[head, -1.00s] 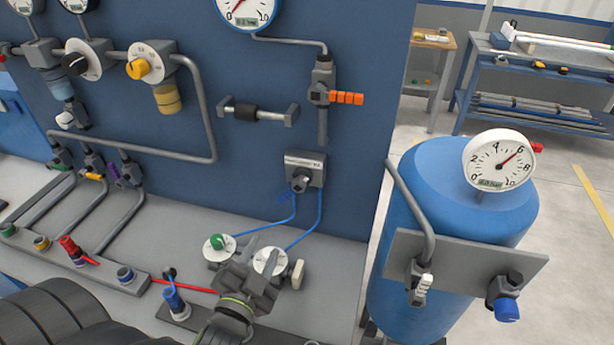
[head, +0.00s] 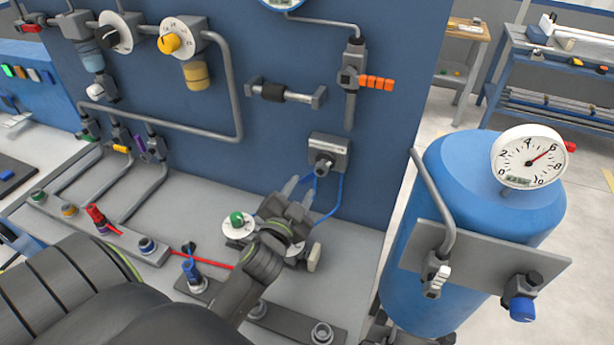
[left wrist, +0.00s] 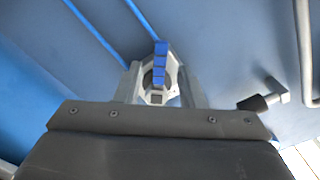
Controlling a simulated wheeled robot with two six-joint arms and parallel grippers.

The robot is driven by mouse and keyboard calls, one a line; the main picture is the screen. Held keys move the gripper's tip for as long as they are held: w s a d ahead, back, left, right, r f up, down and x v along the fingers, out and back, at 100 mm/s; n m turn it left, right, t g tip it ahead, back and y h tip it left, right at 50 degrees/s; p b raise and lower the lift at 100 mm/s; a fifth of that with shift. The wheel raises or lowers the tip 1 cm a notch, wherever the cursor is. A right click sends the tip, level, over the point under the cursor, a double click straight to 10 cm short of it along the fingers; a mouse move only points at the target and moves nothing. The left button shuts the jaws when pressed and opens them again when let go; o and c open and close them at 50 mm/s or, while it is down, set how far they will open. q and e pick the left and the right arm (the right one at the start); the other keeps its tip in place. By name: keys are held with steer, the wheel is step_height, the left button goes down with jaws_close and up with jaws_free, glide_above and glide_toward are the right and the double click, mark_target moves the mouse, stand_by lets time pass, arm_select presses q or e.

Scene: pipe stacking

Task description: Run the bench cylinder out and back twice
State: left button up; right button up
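A grey valve block (head: 329,153) with a round front fitting is on the blue panel, with two blue tubes (head: 323,200) running down. My left gripper (head: 296,186) is just below and left of it, its fingers pointing up. In the left wrist view a blue segmented lever (left wrist: 160,62) stands between the spread fingers, with a gap visible on each side. The lever is hidden in the head view. Two white dials, one with a green knob (head: 237,219), sit on the bench, partly behind my left wrist. I cannot clearly make out the cylinder there. My right gripper is not in view.
A blue tank (head: 470,235) with a gauge (head: 528,157) stands right of the bench. A valve with an orange handle (head: 377,83) is above.

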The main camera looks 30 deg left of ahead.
mark_target(306, 180)
arm_select(q)
steer(key=shift+x, duration=2.45)
jaws_close()
